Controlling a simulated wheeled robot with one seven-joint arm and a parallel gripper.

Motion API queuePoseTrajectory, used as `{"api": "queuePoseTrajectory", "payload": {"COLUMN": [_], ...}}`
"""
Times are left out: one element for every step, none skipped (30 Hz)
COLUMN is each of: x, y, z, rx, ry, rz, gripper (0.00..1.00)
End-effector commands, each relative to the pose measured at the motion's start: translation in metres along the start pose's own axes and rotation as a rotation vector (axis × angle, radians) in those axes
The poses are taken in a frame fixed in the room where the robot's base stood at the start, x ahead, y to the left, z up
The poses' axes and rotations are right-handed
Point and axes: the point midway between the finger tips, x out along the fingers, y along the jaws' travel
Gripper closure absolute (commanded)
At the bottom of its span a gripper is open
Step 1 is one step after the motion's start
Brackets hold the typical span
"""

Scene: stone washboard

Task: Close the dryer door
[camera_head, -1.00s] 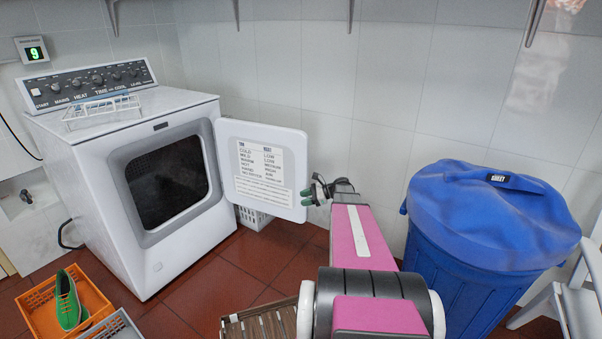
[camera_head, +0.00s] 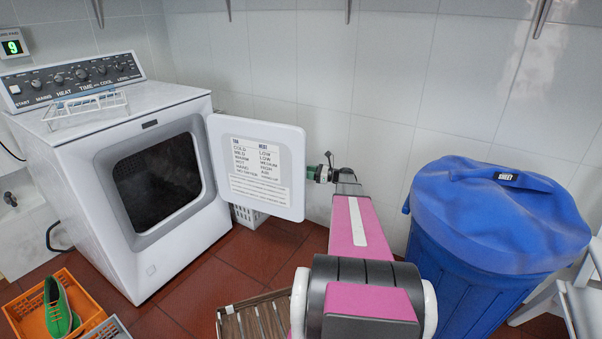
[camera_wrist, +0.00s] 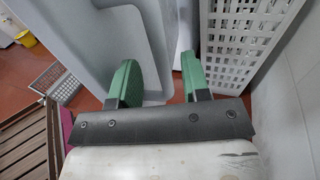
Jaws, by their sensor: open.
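The white dryer (camera_head: 110,190) stands at the left with its dark drum opening showing. Its door (camera_head: 255,165) is swung wide open to the right, with the printed inner face towards the head camera. My gripper (camera_head: 312,172) is at the door's outer right edge, its green fingertips close beside or partly behind it. In the wrist view my gripper (camera_wrist: 160,82) is open, with two green fingers apart. A pale grey panel, seemingly the door (camera_wrist: 150,40), lies beside and beyond the left finger. I cannot tell whether a finger touches it.
A white basket (camera_head: 248,216) sits on the floor below the door; it also shows in the wrist view (camera_wrist: 240,45). The tiled wall is close behind. A blue bin (camera_head: 480,240) stands right. An orange crate (camera_head: 30,300) with a green shoe and a slatted wooden piece (camera_head: 255,318) are low in front.

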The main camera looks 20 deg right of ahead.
Motion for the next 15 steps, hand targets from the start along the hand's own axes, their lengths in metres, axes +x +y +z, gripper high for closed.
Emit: {"api": "queuePoseTrajectory", "payload": {"x": [0.01, 0.014, 0.019, 0.023, 0.026, 0.03, 0.033, 0.035, 0.037, 0.038, 0.039, 0.04, 0.04, 0.041, 0.041], "y": [0.0, 0.0, 0.0, 0.0, 0.0, 0.0, 0.0, 0.0, 0.0, 0.0, 0.0, 0.0, 0.0, 0.0, 0.0], "z": [0.0, 0.0, 0.0, 0.0, 0.0, 0.0, 0.0, 0.0, 0.0, 0.0, 0.0, 0.0, 0.0, 0.0, 0.0], "rx": [0.0, 0.0, -0.001, -0.001, -0.001, -0.001, -0.001, -0.001, -0.001, -0.001, -0.001, -0.001, -0.001, -0.001, -0.001], "ry": [0.0, 0.001, 0.001, 0.0, 0.0, 0.0, 0.0, 0.0, 0.0, 0.0, 0.0, 0.0, 0.0, 0.0, 0.0], "rz": [0.002, 0.001, 0.001, 0.001, 0.001, 0.001, 0.001, 0.0, 0.0, 0.0, 0.0, 0.0, -0.001, -0.001, -0.001], "gripper": [0.57, 0.57, 0.57, 0.57, 0.57, 0.57, 0.57, 0.57, 0.57, 0.57, 0.57, 0.57, 0.57, 0.57, 0.57]}}
